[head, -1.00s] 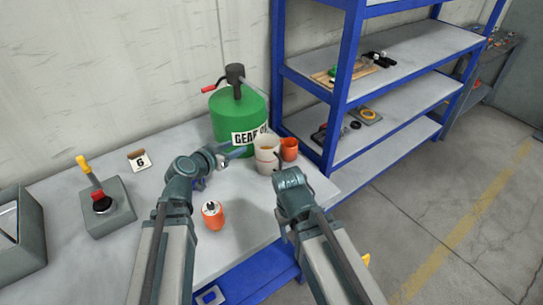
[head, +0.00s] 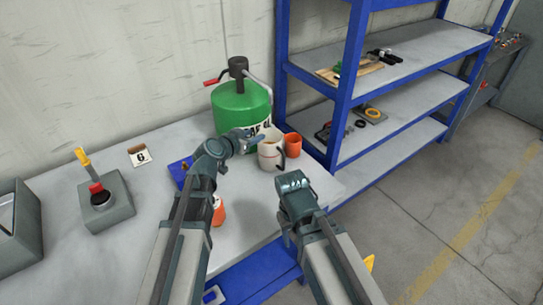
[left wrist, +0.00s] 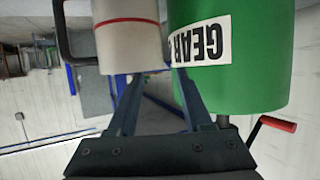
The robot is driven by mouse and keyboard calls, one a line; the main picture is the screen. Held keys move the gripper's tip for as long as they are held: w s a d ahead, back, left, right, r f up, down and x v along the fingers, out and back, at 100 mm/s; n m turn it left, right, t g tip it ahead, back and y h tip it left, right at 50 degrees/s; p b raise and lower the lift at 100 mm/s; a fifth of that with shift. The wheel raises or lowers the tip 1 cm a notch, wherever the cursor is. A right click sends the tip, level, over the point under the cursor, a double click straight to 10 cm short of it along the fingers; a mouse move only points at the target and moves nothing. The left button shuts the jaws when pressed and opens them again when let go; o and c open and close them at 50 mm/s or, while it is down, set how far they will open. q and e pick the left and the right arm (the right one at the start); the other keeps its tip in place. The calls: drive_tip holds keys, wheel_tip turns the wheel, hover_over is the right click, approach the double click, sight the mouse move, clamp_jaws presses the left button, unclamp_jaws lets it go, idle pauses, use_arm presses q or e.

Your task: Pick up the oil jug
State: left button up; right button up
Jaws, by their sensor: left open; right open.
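The oil jug, a cream jug (head: 268,154) with a dark handle on its right, stands upright on the bench in front of the green gear oil drum (head: 238,108). My left gripper (head: 251,139) is open beside the jug's upper left side. In the left wrist view the picture is upside down; the jug (left wrist: 127,35) with a red line shows just beyond the open fingertips (left wrist: 158,74), with the drum (left wrist: 240,70) to its right. I cannot tell whether a finger touches the jug. My right gripper (head: 292,183) is nearer the front, and its fingertips are hidden.
An orange cup (head: 293,145) stands right behind the jug. Blue shelving (head: 341,110) rises on the right.

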sight(264, 132)
use_arm(q)
drive_tip(key=b+x, duration=0.1)
drive_tip(key=x, duration=0.3)
drive_tip(key=shift+d+f+b, duration=0.25)
drive_tip(key=shift+d+b, duration=0.05)
drive_tip(key=shift+d, duration=0.05)
drive_tip(key=shift+r, duration=0.1)
clamp_jaws()
idle(0.9)
